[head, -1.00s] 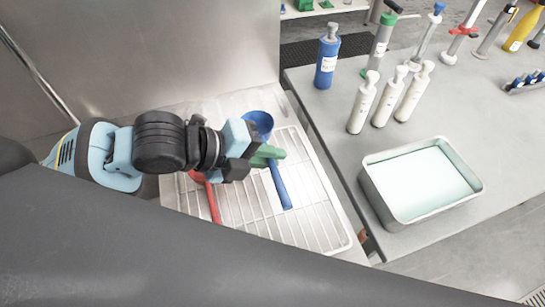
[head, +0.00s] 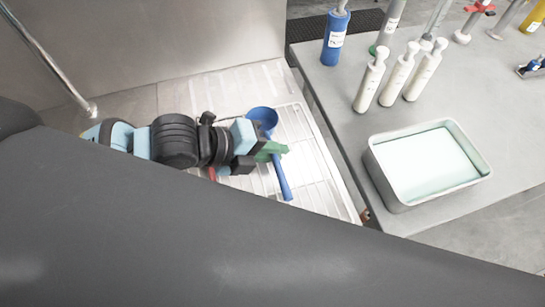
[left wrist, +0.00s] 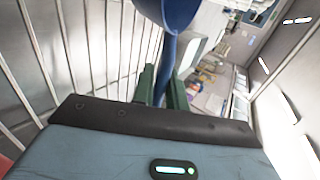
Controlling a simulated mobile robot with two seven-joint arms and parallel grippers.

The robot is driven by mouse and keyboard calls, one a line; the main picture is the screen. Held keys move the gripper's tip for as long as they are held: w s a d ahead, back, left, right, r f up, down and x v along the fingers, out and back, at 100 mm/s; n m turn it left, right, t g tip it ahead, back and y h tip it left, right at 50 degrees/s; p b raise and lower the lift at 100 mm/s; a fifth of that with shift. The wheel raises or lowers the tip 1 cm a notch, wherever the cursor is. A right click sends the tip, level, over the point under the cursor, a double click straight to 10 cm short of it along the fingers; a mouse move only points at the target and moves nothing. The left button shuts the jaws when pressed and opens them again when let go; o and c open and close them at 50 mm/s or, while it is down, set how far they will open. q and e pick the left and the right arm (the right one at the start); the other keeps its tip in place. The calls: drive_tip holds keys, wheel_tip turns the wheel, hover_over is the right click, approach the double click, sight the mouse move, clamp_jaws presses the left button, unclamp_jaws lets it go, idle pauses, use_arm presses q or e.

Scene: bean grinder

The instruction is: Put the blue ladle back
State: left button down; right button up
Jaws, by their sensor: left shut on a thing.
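The blue ladle (head: 282,179) is over the wire rack (head: 318,178), its round bowl toward the back and its handle toward the front. My left gripper (head: 271,151) is shut on the ladle's handle, just below the bowl. In the left wrist view the blue ladle (left wrist: 168,50) stands between the green fingers of my left gripper (left wrist: 163,88), its bowl cut off by the top edge. I cannot tell whether the ladle touches the rack. My right gripper is not in view.
A red handle (head: 212,174) shows partly behind my left arm on the rack. To the right, a grey table (head: 340,125) holds a metal tray of pale liquid (head: 487,172), several white pump bottles (head: 398,75) and a blue bottle (head: 333,40). A metal wall stands behind the rack.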

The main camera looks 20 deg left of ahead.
sight(272, 170)
use_arm(q)
drive_tip(key=shift+f, duration=1.7)
drive_tip(key=shift+f, duration=0.2)
drive_tip(key=c, duration=1.7)
unclamp_jaws()
drive_tip(key=shift+r, duration=0.15)
